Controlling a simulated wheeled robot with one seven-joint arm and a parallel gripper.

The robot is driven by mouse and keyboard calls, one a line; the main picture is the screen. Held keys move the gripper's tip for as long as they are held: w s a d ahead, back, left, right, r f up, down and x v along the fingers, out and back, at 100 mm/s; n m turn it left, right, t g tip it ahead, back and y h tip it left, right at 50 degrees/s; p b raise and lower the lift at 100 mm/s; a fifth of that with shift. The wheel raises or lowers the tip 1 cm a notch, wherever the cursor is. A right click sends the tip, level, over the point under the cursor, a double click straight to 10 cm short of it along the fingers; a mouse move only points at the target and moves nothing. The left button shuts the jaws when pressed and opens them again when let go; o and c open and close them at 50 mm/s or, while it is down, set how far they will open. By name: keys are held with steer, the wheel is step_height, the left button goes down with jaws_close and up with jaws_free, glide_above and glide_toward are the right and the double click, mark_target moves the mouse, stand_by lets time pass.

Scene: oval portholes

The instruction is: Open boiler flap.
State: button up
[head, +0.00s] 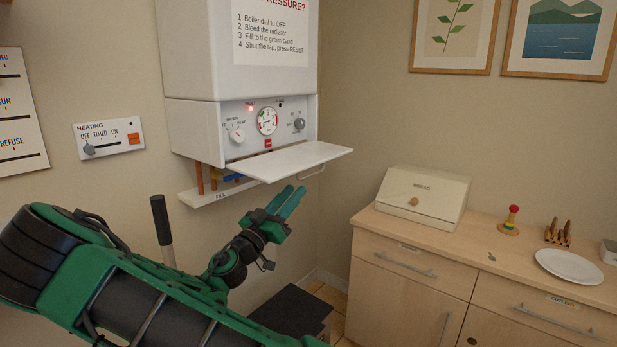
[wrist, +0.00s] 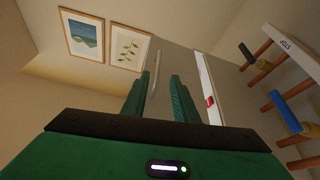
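The boiler flap (head: 290,161) is a white panel folded down and out from the boiler front, about level, in the head view. The control panel above it is exposed. A thin wire handle (head: 312,172) hangs at the flap's front edge. My gripper (head: 292,192) is just below the flap, its two green fingers pointing up toward the underside. There, a greyish surface behind the fingers looks like the flap's underside (wrist: 182,63). Whether the fingers touch it is unclear.
The white boiler (head: 242,50) hangs on the wall, with a dial (head: 236,134) and gauge (head: 267,121) on its panel. A counter (head: 480,250) with a bread box (head: 423,197) stands right.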

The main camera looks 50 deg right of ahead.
mark_target(310, 175)
steer(key=x, duration=0.9)
steer(key=shift+s+d, duration=0.1)
steer(key=shift+d, duration=0.05)
jaws_close()
stand_by(1.1)
